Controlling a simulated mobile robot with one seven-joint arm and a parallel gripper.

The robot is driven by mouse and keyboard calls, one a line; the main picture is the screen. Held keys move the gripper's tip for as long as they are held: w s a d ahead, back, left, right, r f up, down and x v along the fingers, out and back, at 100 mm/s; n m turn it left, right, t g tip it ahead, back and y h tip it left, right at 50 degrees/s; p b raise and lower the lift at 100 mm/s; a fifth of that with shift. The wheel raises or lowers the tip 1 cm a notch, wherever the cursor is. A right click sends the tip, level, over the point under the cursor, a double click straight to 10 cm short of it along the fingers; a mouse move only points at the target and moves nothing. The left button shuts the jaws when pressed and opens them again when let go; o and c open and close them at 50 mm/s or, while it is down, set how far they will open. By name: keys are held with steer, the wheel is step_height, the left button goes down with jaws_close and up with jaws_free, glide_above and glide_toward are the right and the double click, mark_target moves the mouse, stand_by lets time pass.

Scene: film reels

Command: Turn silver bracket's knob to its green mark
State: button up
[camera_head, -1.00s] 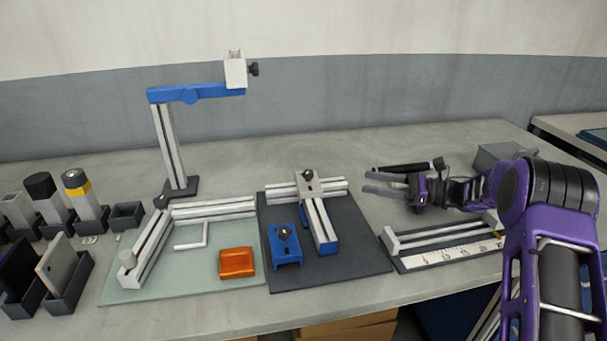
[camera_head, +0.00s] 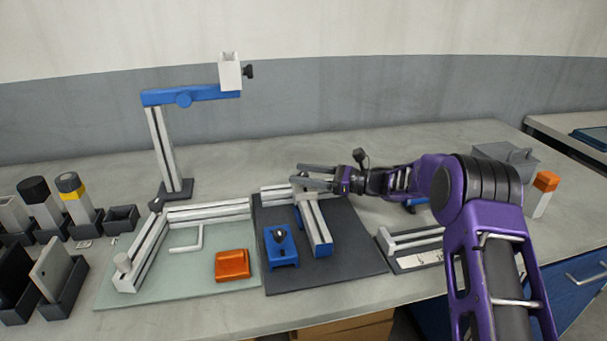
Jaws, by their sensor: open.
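The silver bracket (camera_head: 303,190) sits where two silver rails meet on the dark mat (camera_head: 345,275). It is mostly covered by my gripper (camera_head: 297,175). My gripper is open and reaches in from the right, with its fingers pointing left at the bracket's top. The bracket's dark knob is hidden or too small to make out now. I cannot tell whether the fingers touch it or only stand above it. No green mark can be made out.
A blue bracket (camera_head: 283,255) with a dark knob stands on the mat in front. An orange block (camera_head: 232,264) lies on the pale green board (camera_head: 190,285) to the left. A tall stand with a blue arm (camera_head: 195,95) rises behind. A ruler fixture (camera_head: 410,245) lies right.

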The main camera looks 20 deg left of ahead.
steer(key=shift+a, duration=0.15)
jaws_close()
steer(key=shift+m+t, duration=0.3)
steer(key=m+t, duration=0.1)
steer(key=t, duration=0.1)
steer(key=m+t+b, duration=0.1)
steer(key=m+t, duration=0.1)
steer(key=t, duration=0.1)
steer(key=shift+s+h, duration=0.15)
steer(key=shift+h, duration=0.15)
steer(key=m+t+h, duration=0.2)
steer(key=m+t, duration=0.2)
steer(key=t, duration=0.1)
steer(key=shift+a, duration=0.1)
steer(key=m+t+h, duration=0.4)
steer(key=t, duration=0.1)
steer(key=shift+a+h, duration=0.1)
steer(key=shift+h, duration=0.3)
steer(key=shift+m+t+h, duration=0.6)
steer(key=shift+m+h, duration=0.2)
steer(key=shift+h, duration=0.3)
steer(key=shift+d+m+t+h, duration=0.2)
steer(key=shift+m+t+h, duration=0.1)
steer(key=shift+h, duration=0.1)
